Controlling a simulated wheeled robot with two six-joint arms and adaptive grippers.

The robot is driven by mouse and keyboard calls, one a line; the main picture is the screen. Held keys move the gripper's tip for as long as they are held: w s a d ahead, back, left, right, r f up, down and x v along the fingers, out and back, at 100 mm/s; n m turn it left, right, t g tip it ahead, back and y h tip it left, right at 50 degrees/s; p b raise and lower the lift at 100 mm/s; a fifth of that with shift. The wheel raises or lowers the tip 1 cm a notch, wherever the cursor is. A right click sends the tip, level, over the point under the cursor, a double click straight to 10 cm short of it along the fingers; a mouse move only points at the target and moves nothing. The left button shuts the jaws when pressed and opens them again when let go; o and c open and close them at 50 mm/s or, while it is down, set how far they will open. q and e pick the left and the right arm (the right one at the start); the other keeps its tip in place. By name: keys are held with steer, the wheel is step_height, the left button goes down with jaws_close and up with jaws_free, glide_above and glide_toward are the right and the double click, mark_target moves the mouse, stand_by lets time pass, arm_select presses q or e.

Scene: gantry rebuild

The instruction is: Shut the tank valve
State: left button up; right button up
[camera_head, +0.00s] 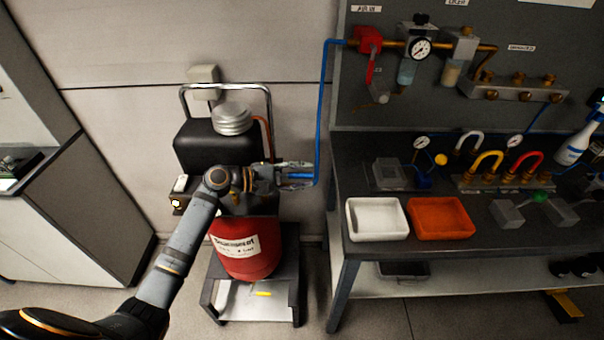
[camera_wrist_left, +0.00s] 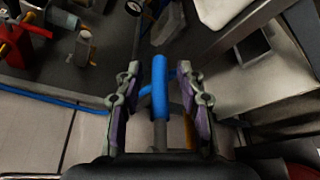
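The compressor's red tank (camera_head: 245,250) stands on a low stand left of the workbench. My left gripper (camera_head: 298,175) reaches in from the left over the tank and points right, at the lower end of the blue hose. In the left wrist view a blue piece (camera_wrist_left: 159,82) with short side arms, on a grey stem, lies between the fingers of my left gripper (camera_wrist_left: 160,100). It may be the tank valve's handle; I cannot tell for certain. The fingers are apart, with gaps visible beside the blue piece. My right gripper is not in view.
The blue hose (camera_head: 321,110) runs from the wall panel down to the tank. The workbench (camera_head: 350,238) on the right holds a white tray (camera_head: 376,219) and an orange tray (camera_head: 440,218). A red valve (camera_head: 368,42) and gauge (camera_head: 420,47) are on the panel.

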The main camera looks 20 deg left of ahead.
arm_select(q)
steer(key=shift+c, duration=0.5)
jaws_close()
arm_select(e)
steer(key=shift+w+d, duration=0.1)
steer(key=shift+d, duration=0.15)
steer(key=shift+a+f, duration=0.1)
